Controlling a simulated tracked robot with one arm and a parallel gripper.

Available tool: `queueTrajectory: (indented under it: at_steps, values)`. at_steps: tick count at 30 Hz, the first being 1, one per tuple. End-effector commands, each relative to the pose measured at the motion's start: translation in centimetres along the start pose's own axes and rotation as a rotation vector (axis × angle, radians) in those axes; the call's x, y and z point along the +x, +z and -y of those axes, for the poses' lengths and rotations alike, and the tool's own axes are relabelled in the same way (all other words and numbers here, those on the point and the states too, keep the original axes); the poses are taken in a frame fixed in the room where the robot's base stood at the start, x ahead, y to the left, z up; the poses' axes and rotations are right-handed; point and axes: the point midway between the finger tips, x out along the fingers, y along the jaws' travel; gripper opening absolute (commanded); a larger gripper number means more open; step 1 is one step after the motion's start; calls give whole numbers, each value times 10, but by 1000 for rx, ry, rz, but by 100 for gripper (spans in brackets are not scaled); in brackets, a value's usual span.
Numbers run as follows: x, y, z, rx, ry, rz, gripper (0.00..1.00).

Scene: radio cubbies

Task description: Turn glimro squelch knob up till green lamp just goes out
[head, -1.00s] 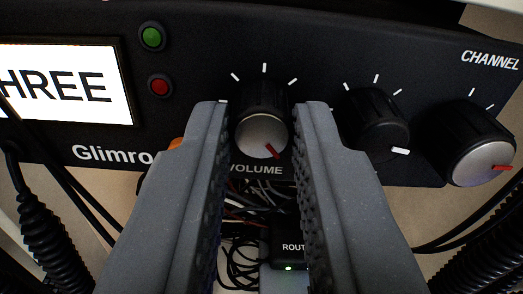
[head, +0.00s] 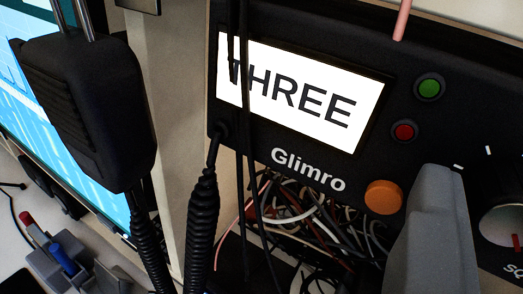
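The black Glimro radio (head: 330,165) fills the middle and right, its white display reading THREE. One grey finger of my gripper (head: 435,240) stands left of this knob, right of an orange button (head: 384,197). The other finger is out of view, so I cannot see whether the gripper is open.
A black hand microphone (head: 95,110) hangs at left with coiled cords beside a pale upright panel (head: 180,130). A blue screen (head: 50,140) stands behind it. Loose cables (head: 310,225) fill the space under the radio. A pink rod (head: 403,20) hangs at top right.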

Motion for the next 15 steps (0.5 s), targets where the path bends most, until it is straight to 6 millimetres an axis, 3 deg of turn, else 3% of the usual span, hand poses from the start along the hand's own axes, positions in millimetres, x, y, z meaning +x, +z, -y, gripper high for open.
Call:
queueTrajectory:
  at_steps: [8, 15]
  values:
    - [-6, 0, 0, 0, 0, 0, 27]
    - [-34, 0, 1, 0, -1, -1, 27]
